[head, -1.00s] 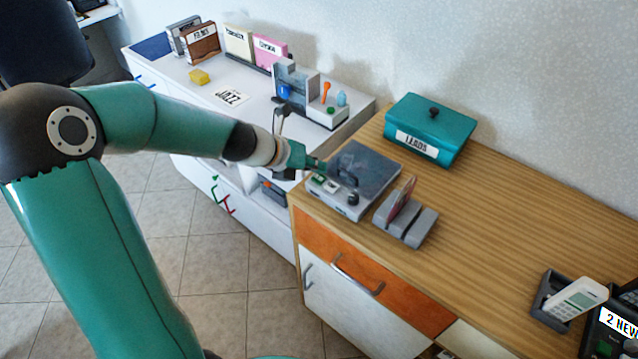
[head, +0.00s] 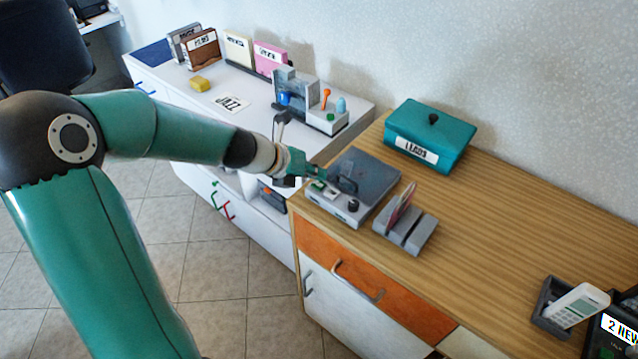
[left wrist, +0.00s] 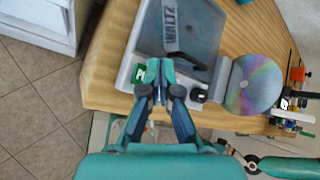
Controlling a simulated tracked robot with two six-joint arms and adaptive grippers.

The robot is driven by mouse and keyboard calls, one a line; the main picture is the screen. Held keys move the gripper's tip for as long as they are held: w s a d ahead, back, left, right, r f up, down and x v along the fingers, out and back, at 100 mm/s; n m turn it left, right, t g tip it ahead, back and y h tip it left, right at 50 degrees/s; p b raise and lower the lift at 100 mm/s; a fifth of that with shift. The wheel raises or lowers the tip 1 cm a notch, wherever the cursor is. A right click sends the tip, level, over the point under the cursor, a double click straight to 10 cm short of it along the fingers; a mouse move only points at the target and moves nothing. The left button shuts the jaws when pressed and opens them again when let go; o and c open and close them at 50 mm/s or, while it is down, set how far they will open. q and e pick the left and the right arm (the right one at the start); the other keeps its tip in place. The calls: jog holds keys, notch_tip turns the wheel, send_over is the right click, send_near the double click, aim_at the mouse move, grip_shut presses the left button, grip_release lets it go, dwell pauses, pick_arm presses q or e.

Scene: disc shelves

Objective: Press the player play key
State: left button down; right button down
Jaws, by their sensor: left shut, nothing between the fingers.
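The player (head: 373,172) is a grey box with a dark lid at the left end of the wooden top. It has a green play key (head: 317,186) and a black knob (head: 353,206) on its pale front strip. In the left wrist view the key (left wrist: 139,73) shows part of a white label, partly hidden by my fingers. My left gripper (head: 330,176) is shut and empty, over the player's front strip. In that wrist view its fingertips (left wrist: 160,70) are just right of the key's visible part. Contact cannot be told. My right gripper is not in view.
A grey rack (head: 410,232) with a disc (left wrist: 253,85) stands right of the player. A teal lidded box (head: 460,130) is behind it. A white cabinet (head: 205,100) with several cases adjoins at left. A phone (head: 577,305) is at right. The wooden top's middle is clear.

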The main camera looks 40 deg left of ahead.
aim_at(316, 185)
pick_arm(q)
jog(key=shift+f, duration=0.1)
dwell(0.3)
jog(key=shift+f, duration=0.3)
jog(key=shift+f+b, duration=0.4)
jog(key=shift+b, duration=0.2)
dwell(0.4)
jog(key=shift+r, duration=0.1)
jog(key=shift+r+p, duration=0.75)
jog(key=shift+p, duration=0.2)
notch_tip(316, 185, up, 5)
jog(key=p, duration=0.5)
dwell(0.3)
